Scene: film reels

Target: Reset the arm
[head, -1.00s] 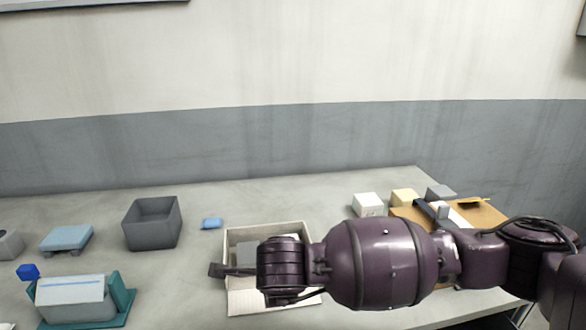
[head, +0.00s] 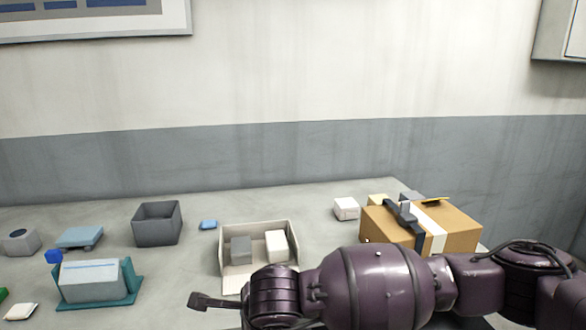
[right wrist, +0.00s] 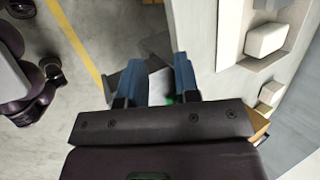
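My right arm, dark purple, enters the head view from the right and lies across the front of the table. Its gripper (head: 204,302) points left, seen side-on, in front of and below the open cream box (head: 232,284). In the right wrist view, the two blue fingers of this gripper (right wrist: 158,64) stand apart. I see nothing held between them; grey and green shapes show in the gap, too unclear to name. My left gripper is in neither view.
The cream box holds a grey block (head: 241,249) and a white block (head: 276,246). A grey bin (head: 157,226), a blue stand (head: 80,237) and a teal holder (head: 131,284) are at left.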

